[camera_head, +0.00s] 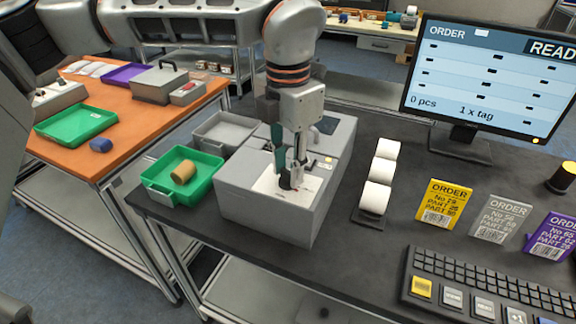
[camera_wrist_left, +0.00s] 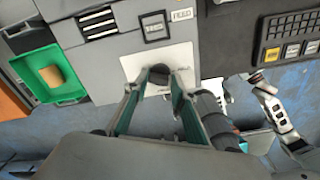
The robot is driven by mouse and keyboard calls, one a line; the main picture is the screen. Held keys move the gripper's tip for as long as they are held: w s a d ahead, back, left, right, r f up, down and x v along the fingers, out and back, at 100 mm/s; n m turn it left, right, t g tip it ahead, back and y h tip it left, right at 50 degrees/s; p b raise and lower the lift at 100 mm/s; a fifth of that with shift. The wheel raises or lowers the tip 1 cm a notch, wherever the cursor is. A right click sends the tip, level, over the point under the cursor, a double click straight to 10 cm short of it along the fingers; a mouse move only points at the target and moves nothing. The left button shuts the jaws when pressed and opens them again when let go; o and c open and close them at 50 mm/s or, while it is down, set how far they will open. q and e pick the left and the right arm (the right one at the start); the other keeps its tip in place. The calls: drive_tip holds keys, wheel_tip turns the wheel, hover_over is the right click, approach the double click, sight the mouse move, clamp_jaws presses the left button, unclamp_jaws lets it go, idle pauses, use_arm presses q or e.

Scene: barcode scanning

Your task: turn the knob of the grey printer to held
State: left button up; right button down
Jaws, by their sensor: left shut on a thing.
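The grey printer (camera_head: 262,208) is a boxy unit on the dark bench, with a pale panel on its top. My left gripper (camera_head: 288,180) points down at this panel, its fingers closed around a small dark knob. In the left wrist view the knob (camera_wrist_left: 159,74) sits between the fingertips, in front of the pale panel (camera_wrist_left: 130,66). A FEED label (camera_wrist_left: 182,15) and another small label (camera_wrist_left: 153,27) show on the printer. The fingers partly hide the knob, so I cannot tell its setting. Part of my right arm shows in the left wrist view; its gripper is unclear.
A green tray (camera_head: 152,184) with a tan roll (camera_head: 183,171) stands left of the printer, a grey tray (camera_head: 213,143) behind it. White rolls (camera_head: 376,197), order cards (camera_head: 444,203), a keyboard (camera_head: 480,282) and a monitor (camera_head: 490,85) are to the right.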

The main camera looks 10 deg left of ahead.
sight(288, 172)
use_arm(q)
drive_tip(key=n, duration=0.4)
drive_tip(key=shift+n, duration=0.3)
idle(0.4)
drive_tip(key=o, duration=1.1)
wheel_tip(288, 172, up, 12)
drive_tip(key=shift+r, duration=0.1)
